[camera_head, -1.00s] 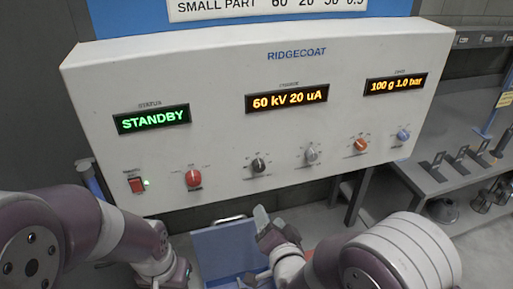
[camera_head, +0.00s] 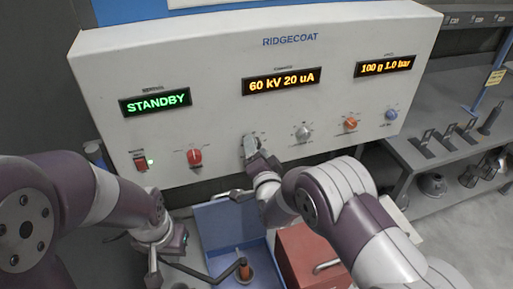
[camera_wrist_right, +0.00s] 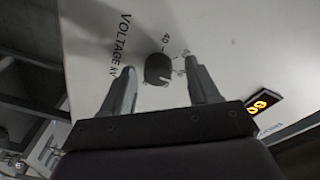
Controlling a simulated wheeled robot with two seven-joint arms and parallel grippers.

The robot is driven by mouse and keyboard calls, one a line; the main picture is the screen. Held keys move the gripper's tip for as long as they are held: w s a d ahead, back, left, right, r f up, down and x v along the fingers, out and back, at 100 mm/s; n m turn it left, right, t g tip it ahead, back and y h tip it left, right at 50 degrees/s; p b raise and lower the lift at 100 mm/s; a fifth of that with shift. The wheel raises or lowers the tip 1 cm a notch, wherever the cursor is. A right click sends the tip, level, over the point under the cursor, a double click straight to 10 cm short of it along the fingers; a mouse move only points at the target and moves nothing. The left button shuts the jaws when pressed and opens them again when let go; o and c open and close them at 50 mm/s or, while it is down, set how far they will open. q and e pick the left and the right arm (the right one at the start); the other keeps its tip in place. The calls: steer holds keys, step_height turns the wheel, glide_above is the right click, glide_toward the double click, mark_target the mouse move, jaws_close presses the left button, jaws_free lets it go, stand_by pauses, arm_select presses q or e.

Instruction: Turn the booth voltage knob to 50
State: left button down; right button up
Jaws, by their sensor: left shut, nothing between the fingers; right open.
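The white RIDGECOAT panel (camera_head: 340,50) carries a row of knobs. The black voltage knob (camera_wrist_right: 157,68) sits beside the "VOLTAGE kV" lettering in the right wrist view, with a "40" mark near it. My right gripper (camera_wrist_right: 159,72) is open, its fingers on either side of the knob with gaps visible; contact cannot be told. In the head view my right gripper (camera_head: 254,148) covers most of that knob. The charge display (camera_head: 281,81) reads 60 kV 20 uA. My left gripper (camera_head: 154,264) is shut and empty, low at the left, away from the panel.
A red knob (camera_head: 194,157) and red switch (camera_head: 140,161) lie left; a grey knob (camera_head: 302,133), orange knob (camera_head: 350,124) and blue knob (camera_head: 391,114) lie right. A blue tray (camera_head: 225,220) and red box (camera_head: 305,255) stand below. The status display (camera_head: 156,102) reads STANDBY.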

steer(key=shift+w+f, duration=0.15)
steer(key=shift+w, duration=0.1)
steer(key=shift+c, duration=0.5)
steer(key=c, duration=0.9)
arm_select(q)
step_height(320, 180, down, 12)
steer(key=b, duration=1.2)
steer(key=shift+w, duration=0.3)
arm_select(e)
steer(key=shift+d+f+n+y, duration=0.1)
steer(key=shift+f+n+y, duration=0.05)
steer(key=shift+n, duration=1.55)
steer(key=shift+a+f+n+y, duration=0.1)
steer(key=shift+f+n, duration=0.05)
steer(key=shift+n, duration=1.55)
steer(key=shift+d+f+n+y, duration=0.1)
steer(key=shift+f+n+y, duration=0.05)
steer(key=shift+n, duration=1.55)
arm_select(q)
steer(key=shift+f, duration=0.15)
